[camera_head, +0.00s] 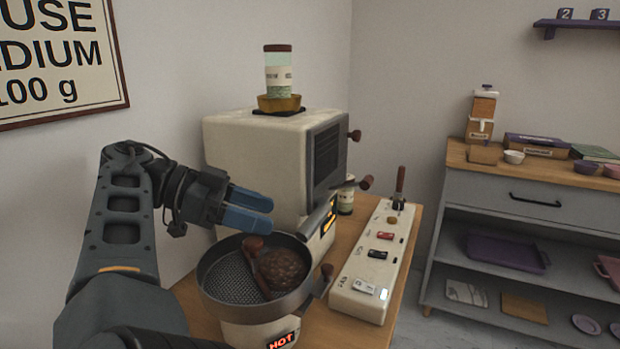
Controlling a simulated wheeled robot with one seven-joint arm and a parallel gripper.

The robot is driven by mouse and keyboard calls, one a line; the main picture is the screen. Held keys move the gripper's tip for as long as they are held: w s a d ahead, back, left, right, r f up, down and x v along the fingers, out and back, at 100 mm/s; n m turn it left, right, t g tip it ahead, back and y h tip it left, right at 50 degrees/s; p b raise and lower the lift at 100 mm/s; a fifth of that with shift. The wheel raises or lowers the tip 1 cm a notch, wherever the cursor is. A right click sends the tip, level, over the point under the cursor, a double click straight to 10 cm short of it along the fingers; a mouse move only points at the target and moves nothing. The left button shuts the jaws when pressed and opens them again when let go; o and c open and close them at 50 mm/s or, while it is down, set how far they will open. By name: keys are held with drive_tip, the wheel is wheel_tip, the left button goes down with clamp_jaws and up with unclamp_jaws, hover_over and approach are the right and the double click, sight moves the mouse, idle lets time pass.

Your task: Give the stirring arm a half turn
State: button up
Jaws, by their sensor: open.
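The stirring arm is a bar with a brown knob (252,243). It lies across the round metal cooling tray (215,292), whose floor is perforated. A heap of dark brown beans (283,268) lies right of the bar, partly over it or beside it; I cannot tell which. My gripper (268,213) has blue fingers, points right and is open. It appears above the tray's back rim, a little above the knob in the picture and apart from it. Nothing shows between the fingers.
The cream roaster (255,150) stands behind the tray, with a jar (278,65) on top. A lit HOT sign (283,341) is below the tray. A switch panel (345,285) stands further right. A shelf unit (460,215) is beyond.

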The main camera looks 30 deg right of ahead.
drive_tip(key=s+d+r, duration=0.4)
drive_tip(key=d+r, duration=0.1)
drive_tip(key=d, duration=0.3)
drive_tip(key=shift+d+r, duration=0.25)
drive_tip(key=shift+r, duration=0.15)
drive_tip(key=shift+c, duration=0.5)
